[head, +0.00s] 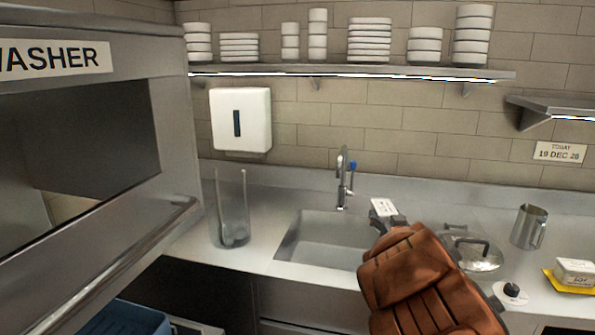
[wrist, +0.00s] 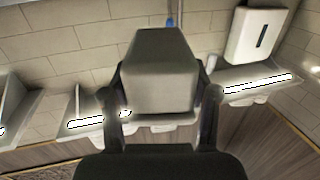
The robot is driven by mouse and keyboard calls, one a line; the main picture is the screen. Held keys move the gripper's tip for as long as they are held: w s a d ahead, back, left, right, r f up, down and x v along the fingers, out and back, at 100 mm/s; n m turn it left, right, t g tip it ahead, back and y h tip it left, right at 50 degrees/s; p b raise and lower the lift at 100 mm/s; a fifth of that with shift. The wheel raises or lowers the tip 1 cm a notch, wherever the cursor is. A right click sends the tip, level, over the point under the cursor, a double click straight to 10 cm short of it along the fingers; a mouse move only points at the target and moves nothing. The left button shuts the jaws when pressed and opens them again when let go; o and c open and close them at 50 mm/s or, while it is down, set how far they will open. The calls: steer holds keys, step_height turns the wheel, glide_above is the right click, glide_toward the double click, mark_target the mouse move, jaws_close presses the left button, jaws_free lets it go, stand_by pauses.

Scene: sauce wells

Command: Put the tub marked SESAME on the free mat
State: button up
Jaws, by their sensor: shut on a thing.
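My gripper (head: 384,218) is shut on a small pale tub (head: 383,206), held up in front of the sink. Dark marks show on the tub's white face in the head view, too small to read. In the wrist view, the gripper's two dark fingers (wrist: 160,105) press on both sides of the grey-looking tub (wrist: 160,72); no lettering shows there. Another white tub (head: 576,268) sits on a yellow mat (head: 572,287) at the right edge of the head view; its marking is unreadable. No empty mat is in view.
A sink (head: 325,240) with a tap (head: 344,180) lies behind my gripper. A clear container (head: 231,215) stands left of it. A lidded pot (head: 472,252) and a metal jug (head: 528,227) stand right. The washer (head: 90,150) fills the left. A shelf (head: 340,71) holds stacked dishes.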

mark_target(376, 210)
steer(key=shift+a+r+p, duration=0.15)
steer(key=shift+a+r, duration=0.05)
steer(key=shift+a, duration=0.3)
steer(key=shift+a+r+p, duration=0.15)
steer(key=shift+a, duration=0.35)
steer(key=shift+s+a+r+p, duration=0.1)
steer(key=shift+a+r+p, duration=0.2)
steer(key=shift+a+r, duration=0.1)
steer(key=a, duration=0.2)
steer(key=a+r+p, duration=0.1)
steer(key=a, duration=0.1)
